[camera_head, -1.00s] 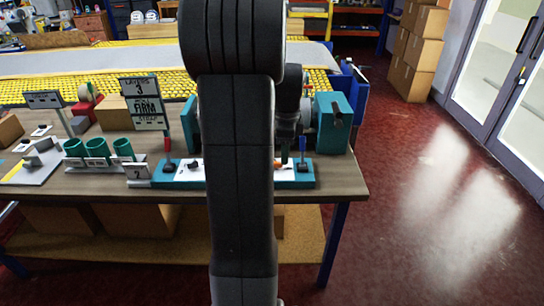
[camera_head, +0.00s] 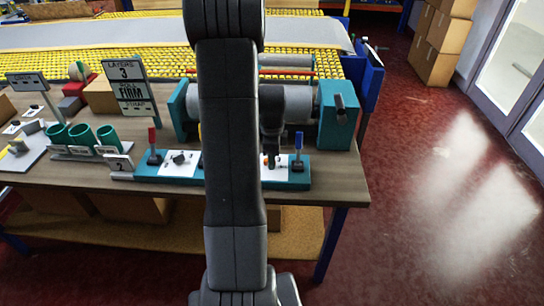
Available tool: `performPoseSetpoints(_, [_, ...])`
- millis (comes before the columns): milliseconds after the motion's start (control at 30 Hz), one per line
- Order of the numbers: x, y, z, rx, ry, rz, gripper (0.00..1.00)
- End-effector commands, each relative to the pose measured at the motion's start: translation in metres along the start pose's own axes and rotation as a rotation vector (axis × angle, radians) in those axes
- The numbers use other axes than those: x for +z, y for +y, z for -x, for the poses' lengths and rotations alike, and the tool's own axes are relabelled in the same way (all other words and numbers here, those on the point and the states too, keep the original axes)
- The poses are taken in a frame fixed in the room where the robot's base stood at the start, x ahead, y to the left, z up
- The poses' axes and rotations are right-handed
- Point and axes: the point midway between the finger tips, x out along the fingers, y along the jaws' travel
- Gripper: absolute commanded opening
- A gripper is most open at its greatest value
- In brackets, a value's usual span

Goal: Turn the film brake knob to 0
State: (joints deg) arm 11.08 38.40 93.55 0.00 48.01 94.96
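A teal control panel (camera_head: 214,182) lies along the front of the bench. Its left white plate carries a dark knob (camera_head: 180,158), with a red-tipped lever (camera_head: 153,146) to the left. A blue-tipped lever (camera_head: 298,150) stands at the panel's right end. My gripper (camera_head: 269,160) points down at the panel just left of the blue lever, over a second white plate, with a small orange spot beside it. Any knob there is hidden by the gripper, and contact cannot be told. The fingers are too small to read. No label shows which knob is the film brake.
A teal-ended roller machine (camera_head: 338,114) stands behind the panel. Green cups (camera_head: 82,136) stand at left. My arm hides the panel's middle. Red floor (camera_head: 430,220) at right is clear.

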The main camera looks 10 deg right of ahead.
Motion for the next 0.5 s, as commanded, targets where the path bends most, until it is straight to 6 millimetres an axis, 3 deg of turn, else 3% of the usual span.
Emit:
performPoseSetpoints(167, [0.0000, 0.0001, -0.0001, 0.000, 0.000, 0.000, 0.36])
performPoseSetpoints(367, [0.0000, 0.0001, 0.0000, 0.000, 0.000, 0.000, 0.01])
performPoseSetpoints(500, [0.0000, 0.0000, 0.0001, 0.000, 0.000, 0.001, 0.00])
